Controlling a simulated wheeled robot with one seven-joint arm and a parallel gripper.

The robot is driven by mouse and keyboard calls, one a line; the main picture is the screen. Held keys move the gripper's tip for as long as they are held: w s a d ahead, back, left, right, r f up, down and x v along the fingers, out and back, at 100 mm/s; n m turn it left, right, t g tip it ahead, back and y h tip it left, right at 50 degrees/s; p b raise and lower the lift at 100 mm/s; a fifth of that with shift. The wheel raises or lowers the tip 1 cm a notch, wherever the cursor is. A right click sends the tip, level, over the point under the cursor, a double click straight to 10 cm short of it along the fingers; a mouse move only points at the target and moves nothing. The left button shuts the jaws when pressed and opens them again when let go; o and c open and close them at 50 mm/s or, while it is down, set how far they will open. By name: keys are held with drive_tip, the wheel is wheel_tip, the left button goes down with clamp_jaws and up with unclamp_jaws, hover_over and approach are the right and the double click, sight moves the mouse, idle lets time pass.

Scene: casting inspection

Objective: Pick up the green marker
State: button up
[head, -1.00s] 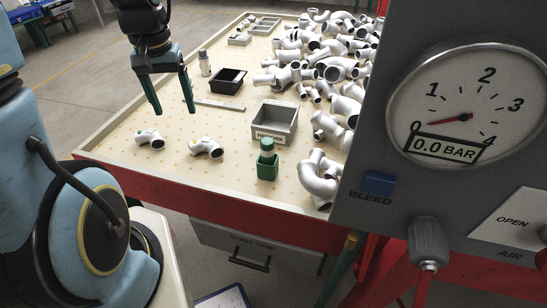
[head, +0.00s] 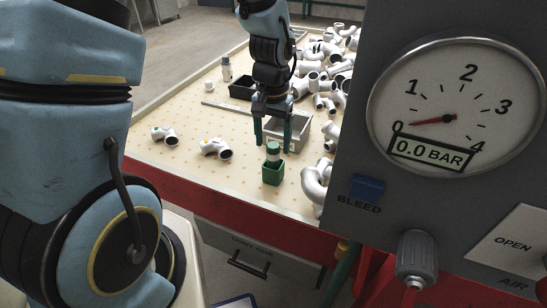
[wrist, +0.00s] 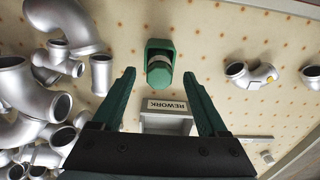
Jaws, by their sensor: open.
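The green marker (head: 273,151), with a pale band and a green top, stands upright in a small green holder (head: 272,174) near the table's front edge. In the wrist view the marker (wrist: 160,75) shows end-on in the holder (wrist: 158,46), between and slightly beyond my fingertips. My gripper (head: 272,143) is open and empty, pointing down with one finger to each side of the marker's top in the head view. I cannot tell whether either finger touches it.
A grey REWORK bin (head: 300,133) stands just behind the holder. Silver pipe castings crowd the right side; two fittings (head: 215,148) (head: 164,135) lie to the left. A black tray (head: 241,88) sits farther back. A gauge panel (head: 440,200) blocks the right foreground.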

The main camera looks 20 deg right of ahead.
sight(273, 145)
drive_tip(key=shift+f+p, duration=0.35)
drive_tip(key=shift+f, duration=1.45)
clamp_jaws()
